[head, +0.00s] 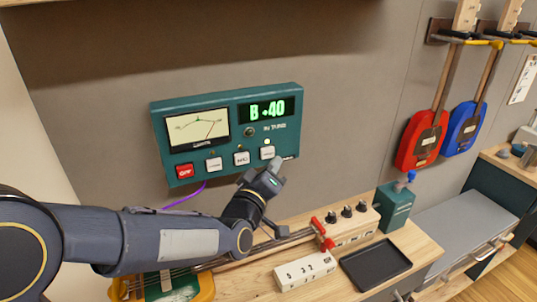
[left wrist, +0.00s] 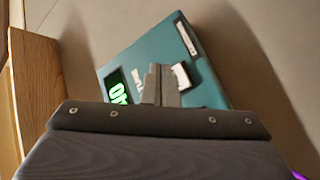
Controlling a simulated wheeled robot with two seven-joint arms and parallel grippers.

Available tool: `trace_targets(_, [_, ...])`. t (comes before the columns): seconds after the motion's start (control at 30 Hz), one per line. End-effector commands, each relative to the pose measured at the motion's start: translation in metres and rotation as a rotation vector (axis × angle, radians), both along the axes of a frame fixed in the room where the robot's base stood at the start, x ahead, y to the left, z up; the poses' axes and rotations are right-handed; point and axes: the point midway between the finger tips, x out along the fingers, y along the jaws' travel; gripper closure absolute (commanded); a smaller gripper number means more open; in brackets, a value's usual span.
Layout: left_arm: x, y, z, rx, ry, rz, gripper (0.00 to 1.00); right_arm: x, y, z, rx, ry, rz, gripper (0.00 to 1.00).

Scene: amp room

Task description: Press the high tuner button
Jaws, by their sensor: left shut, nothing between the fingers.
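The teal tuner box (head: 228,138) hangs on the wall, with a needle dial and a green display reading "B +40". Along its lower edge are a red OFF button (head: 184,171) and white buttons; the rightmost white button (head: 267,152), its label too small to read surely, is presumably the high one. My left gripper (head: 277,166) is shut and empty, its tips just below and right of that button. In the left wrist view, the shut fingers (left wrist: 160,84) overlap the tuner face beside a white button (left wrist: 181,75). I cannot tell whether they touch it. My right gripper is out of view.
A wooden bench (head: 245,275) below holds a guitar, a white block (head: 305,270), a box with black knobs (head: 352,226), a black tray (head: 375,264) and a teal bottle-like container (head: 395,206). Red and blue guitars (head: 424,138) hang at right. A purple cable runs under the tuner.

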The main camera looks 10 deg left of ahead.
Motion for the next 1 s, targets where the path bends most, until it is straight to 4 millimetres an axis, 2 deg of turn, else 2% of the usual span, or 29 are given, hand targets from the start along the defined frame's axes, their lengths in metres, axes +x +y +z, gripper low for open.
trace_targets(0.2, [-0.020, -0.012, 0.000, 0.000, 0.000, -0.004, 1.00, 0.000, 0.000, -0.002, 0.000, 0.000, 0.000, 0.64])
trace_targets(0.4, [-0.032, -0.018, 0.000, 0.000, 0.000, -0.002, 1.00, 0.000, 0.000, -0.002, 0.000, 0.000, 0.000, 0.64])
trace_targets(1.0, [-0.033, -0.018, 0.000, 0.001, 0.001, 0.000, 1.00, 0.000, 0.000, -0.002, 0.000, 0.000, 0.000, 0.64])
